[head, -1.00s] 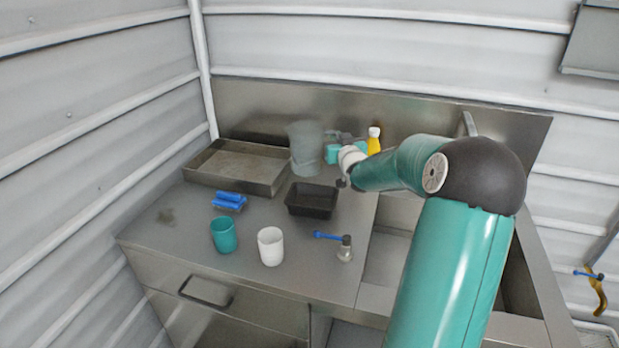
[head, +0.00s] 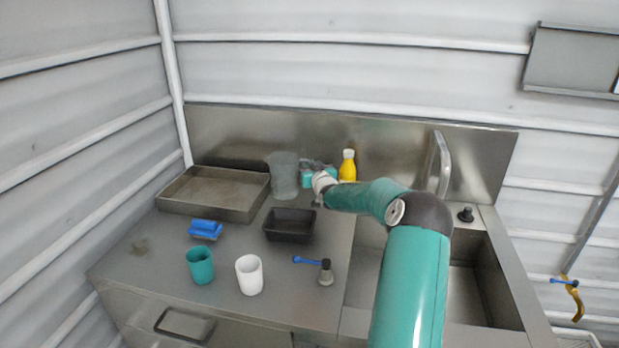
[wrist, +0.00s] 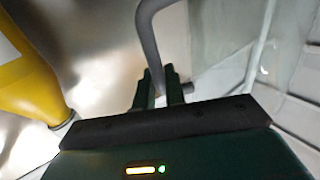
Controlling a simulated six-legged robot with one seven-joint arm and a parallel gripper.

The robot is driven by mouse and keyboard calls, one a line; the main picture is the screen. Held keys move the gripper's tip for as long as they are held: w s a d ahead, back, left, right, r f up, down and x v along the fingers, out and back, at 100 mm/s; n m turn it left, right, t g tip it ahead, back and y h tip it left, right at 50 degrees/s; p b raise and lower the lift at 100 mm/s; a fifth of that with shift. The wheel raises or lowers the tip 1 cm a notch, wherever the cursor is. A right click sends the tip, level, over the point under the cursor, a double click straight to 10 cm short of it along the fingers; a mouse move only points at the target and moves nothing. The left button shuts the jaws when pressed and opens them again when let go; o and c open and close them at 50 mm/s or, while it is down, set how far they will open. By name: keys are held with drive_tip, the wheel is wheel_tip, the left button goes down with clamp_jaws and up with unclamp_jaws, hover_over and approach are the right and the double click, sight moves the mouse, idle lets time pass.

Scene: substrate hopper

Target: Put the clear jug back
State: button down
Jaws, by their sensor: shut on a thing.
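The clear jug (head: 284,176) is upright at the back of the counter, between the metal tray and my gripper. My gripper (head: 305,166) is at the jug's right side. In the wrist view my gripper's fingers (wrist: 159,88) are shut on the jug's grey handle (wrist: 149,38). The jug's clear wall (wrist: 215,45) shows to the right of the handle there. I cannot tell whether the jug's base touches the counter.
The metal tray (head: 180,203) is left of the jug, and a black tub (head: 290,238) is in front. A yellow bottle (head: 347,168) stands close to the right. Blue blocks (head: 204,229), a teal cup (head: 200,265) and a white cup (head: 249,275) are nearer. A sink (head: 470,285) lies right.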

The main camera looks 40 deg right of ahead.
wheel_tip(320, 180, down, 6)
drive_tip(key=w+d, duration=0.1)
drive_tip(key=w, duration=0.1)
drive_tip(key=shift+d+r, duration=0.25)
drive_tip(key=shift+d, duration=0.1)
drive_tip(key=shift+f, duration=0.1)
drive_tip(key=c, duration=1.5)
unclamp_jaws()
drive_tip(key=shift+o, duration=0.2)
drive_tip(key=shift+f, duration=0.1)
